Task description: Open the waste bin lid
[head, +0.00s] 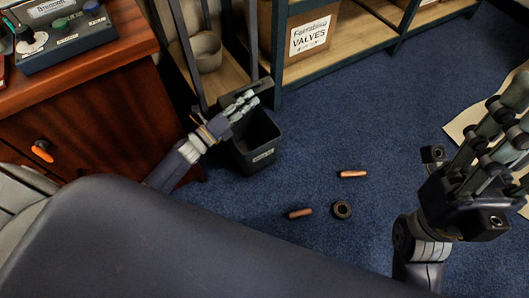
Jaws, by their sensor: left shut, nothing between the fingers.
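The dark waste bin (242,155) stands on the blue carpet beside the wooden cabinet, with a small white label on its front. Its top is open and I see into its dark inside. The lid (265,88) is a dark panel raised at the back of the bin, partly hidden by my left gripper. My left gripper (247,102) is shut and empty, over the bin's rear left rim, in front of the lid; I cannot tell if it touches the lid. My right gripper (507,100) is raised at the right, away from the bin; its finger opening is unclear.
Two copper pieces (352,174) (300,213) and a dark ring (341,210) lie on the carpet right of the bin. A shelf with a valves box (312,38) stands behind. The wooden cabinet (95,120) is close on the left. The carpet centre right is mostly free.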

